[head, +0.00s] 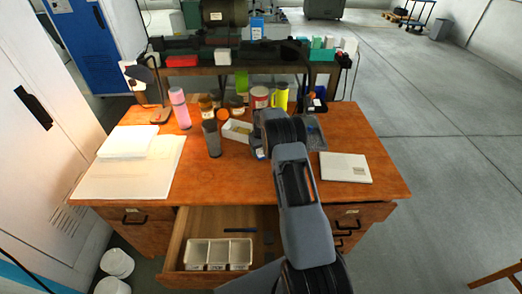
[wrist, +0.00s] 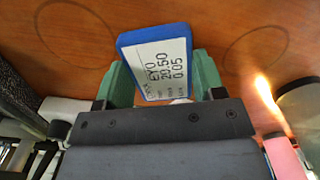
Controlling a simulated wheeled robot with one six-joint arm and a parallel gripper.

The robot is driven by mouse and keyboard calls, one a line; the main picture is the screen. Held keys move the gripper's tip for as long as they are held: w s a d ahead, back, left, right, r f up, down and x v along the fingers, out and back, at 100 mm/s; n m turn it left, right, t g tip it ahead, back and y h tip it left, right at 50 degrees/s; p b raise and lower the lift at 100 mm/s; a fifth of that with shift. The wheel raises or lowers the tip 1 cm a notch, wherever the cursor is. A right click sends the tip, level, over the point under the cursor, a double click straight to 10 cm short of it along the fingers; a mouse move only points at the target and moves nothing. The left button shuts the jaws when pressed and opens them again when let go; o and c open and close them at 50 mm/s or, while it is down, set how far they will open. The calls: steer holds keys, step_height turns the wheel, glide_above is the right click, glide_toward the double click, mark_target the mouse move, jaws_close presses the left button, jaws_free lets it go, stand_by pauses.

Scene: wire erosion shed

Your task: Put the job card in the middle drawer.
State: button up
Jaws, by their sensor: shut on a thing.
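The job card (wrist: 163,66), a white printed face in a blue frame, is held between the green fingers of my gripper (wrist: 162,82) in the wrist view. It is tilted above the orange-brown desk top. In the head view my arm reaches over the middle of the desk and hides most of my gripper and the card. The middle drawer (head: 181,245) is pulled open below the desk's front edge. Inside it are a white tray (head: 219,241) with three compartments and a dark slim item (head: 240,230). My arm covers the drawer's right part.
On the desk (head: 240,180) stand a pink bottle (head: 180,108), a dark bottle (head: 212,140), a yellow-green bottle (head: 280,98), several jars and an open white box (head: 237,131). Papers (head: 125,182) lie at left, a white pad (head: 345,168) at right. The desk's front middle is clear.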

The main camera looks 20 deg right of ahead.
steer(key=shift+f, duration=0.15)
steer(key=o, duration=0.9)
